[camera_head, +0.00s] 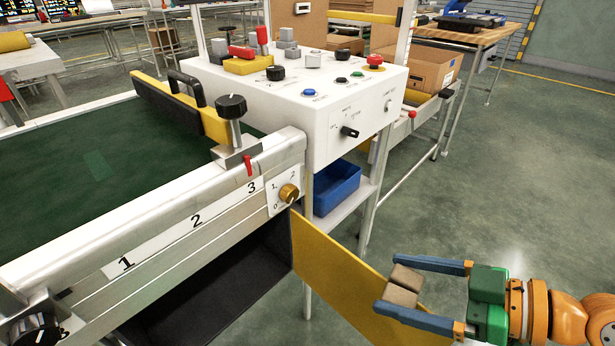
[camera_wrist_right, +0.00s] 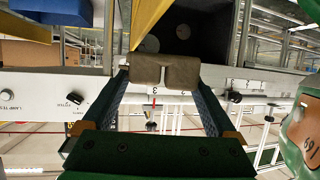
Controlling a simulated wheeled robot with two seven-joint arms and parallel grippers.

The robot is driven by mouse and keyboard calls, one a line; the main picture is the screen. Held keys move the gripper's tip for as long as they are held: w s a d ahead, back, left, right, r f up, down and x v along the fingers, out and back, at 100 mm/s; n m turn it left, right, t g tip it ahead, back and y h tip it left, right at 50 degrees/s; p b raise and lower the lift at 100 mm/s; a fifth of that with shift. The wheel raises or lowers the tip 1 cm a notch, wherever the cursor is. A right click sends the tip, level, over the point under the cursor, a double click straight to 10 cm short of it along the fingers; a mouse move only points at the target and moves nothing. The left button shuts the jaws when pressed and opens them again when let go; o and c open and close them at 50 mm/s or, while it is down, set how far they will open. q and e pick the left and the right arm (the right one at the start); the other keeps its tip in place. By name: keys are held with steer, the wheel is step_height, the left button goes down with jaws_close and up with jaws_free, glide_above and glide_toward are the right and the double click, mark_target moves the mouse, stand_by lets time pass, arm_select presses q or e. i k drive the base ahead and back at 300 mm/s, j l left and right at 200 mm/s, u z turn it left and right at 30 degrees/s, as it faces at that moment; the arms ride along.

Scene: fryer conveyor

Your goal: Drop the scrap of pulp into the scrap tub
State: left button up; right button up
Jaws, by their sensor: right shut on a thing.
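The scrap of pulp, a grey-brown block (camera_head: 403,285) with a seam across it, is between the blue fingers of my right gripper (camera_head: 394,283). The gripper is shut on it and holds it in the air in front of the yellow panel. The block also shows in the right wrist view (camera_wrist_right: 165,70), between the fingertips. A blue open tub (camera_head: 337,190), with no label in sight, stands on a white shelf under the control box, up and left of the gripper. Part of a blue thing shows at the upper left of the wrist view (camera_wrist_right: 52,10). My left gripper is not in view.
The yellow panel (camera_head: 345,275) stands beside a dark open bin (camera_head: 215,290) below the conveyor rail (camera_head: 160,225). The white control box (camera_head: 300,90) overhangs the blue tub. A cardboard box (camera_head: 420,72) is behind. The floor at right is clear.

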mark_target(329, 191)
steer(key=i+l+u, duration=0.1)
steer(key=l+u, duration=0.7)
steer(key=l, duration=0.25)
steer(key=l+u, duration=0.4)
steer(key=k+l+u, duration=0.2)
steer(key=l+u, duration=0.2)
steer(key=l, duration=0.2)
steer(key=k+l+u, duration=0.2)
steer(key=l+u, duration=0.2)
steer(key=l, duration=0.1)
